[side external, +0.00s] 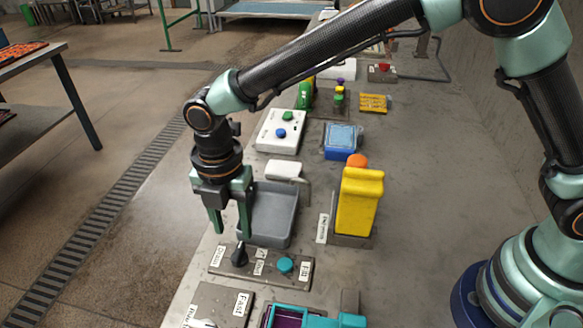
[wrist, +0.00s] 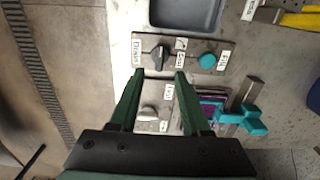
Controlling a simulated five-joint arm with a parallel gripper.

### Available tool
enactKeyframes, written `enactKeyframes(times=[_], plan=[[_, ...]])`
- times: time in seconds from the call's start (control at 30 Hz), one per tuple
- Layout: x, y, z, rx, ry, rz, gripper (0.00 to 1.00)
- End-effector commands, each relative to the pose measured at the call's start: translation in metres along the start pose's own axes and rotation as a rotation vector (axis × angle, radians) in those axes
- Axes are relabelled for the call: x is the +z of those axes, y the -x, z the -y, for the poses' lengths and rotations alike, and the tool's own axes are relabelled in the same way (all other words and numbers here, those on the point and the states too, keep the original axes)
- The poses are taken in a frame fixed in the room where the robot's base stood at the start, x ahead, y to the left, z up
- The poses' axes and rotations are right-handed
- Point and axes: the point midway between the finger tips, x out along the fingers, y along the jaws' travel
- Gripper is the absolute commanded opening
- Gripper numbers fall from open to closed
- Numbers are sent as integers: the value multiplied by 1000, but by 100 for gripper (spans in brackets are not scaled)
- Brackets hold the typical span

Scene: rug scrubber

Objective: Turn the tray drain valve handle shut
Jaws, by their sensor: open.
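The drain valve handle (side external: 239,256) is a small black lever on a grey panel (side external: 262,265) with white labels, one reading Drain. It also shows in the wrist view (wrist: 157,53), near the panel's left end. Which label it points at is hard to tell. The grey tray (side external: 265,240) lies just behind the panel. My gripper (side external: 230,231) has green fingers, open and empty, pointing down near the handle. In the wrist view the fingertips (wrist: 160,73) frame the space just below the handle. I see no clear contact.
A teal knob (side external: 285,265) sits on the same panel, to the right. A second labelled panel (side external: 219,305) and a teal device (side external: 315,317) stand nearer the camera. A yellow scrubber-like block (side external: 360,203) stands right of the tray. The bench edge is on the left.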

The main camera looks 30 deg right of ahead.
Motion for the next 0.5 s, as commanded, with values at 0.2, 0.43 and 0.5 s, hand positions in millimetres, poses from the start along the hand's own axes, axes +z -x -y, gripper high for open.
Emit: enactKeyframes(times=[0.2,0.43,0.5], plan=[[0,-41,1,-3,-2,0,48],[0,-63,0,0,-2,0,48],[0,-66,0,1,-2,0,48]])
